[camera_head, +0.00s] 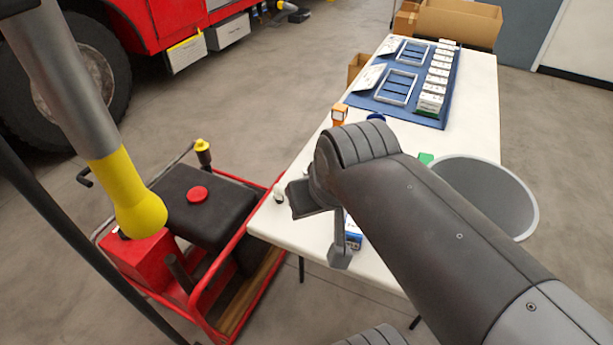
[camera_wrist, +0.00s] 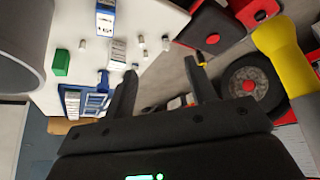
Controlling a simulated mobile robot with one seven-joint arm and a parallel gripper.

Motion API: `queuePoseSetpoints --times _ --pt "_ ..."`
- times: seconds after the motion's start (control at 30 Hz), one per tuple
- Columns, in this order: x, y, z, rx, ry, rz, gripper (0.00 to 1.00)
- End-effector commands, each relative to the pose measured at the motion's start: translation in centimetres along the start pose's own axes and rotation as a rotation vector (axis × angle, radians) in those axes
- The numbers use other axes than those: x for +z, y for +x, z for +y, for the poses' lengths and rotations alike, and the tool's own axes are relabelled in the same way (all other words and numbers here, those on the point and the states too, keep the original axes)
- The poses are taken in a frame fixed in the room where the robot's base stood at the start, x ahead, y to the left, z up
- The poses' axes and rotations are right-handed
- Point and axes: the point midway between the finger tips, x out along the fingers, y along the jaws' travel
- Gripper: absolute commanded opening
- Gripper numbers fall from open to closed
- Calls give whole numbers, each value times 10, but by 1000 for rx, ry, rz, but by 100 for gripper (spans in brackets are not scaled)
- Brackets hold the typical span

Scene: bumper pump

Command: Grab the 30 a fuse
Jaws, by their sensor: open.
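No label reading 30 A is legible, so I cannot tell for certain which item is the 30 A fuse. A small green block (camera_head: 426,158) is on the white table, partly hidden behind my arm. It shows in the wrist view as a green block (camera_wrist: 61,62) at the left, beside the grey disc. My gripper (camera_head: 322,232) is over the table's near end, fingers apart. In the wrist view my gripper (camera_wrist: 163,80) is open and empty, with the green block well to the left of its fingers.
A blue-and-white box (camera_wrist: 105,18) and several small pale items lie on the white table (camera_head: 470,95). An orange item (camera_head: 339,113) stands near the blue mat (camera_head: 452,88). A grey round disc (camera_head: 485,195) covers the right side. A red-framed pump (camera_head: 205,215) stands left.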

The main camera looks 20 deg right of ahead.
Motion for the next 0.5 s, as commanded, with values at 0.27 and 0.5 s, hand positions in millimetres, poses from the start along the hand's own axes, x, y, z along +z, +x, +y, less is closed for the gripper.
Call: queuePoseSetpoints --times 0.27,0.5 --pt "-2 0 0 0 2 -2 49" --pt "-40 10 5 6 37 -51 49"
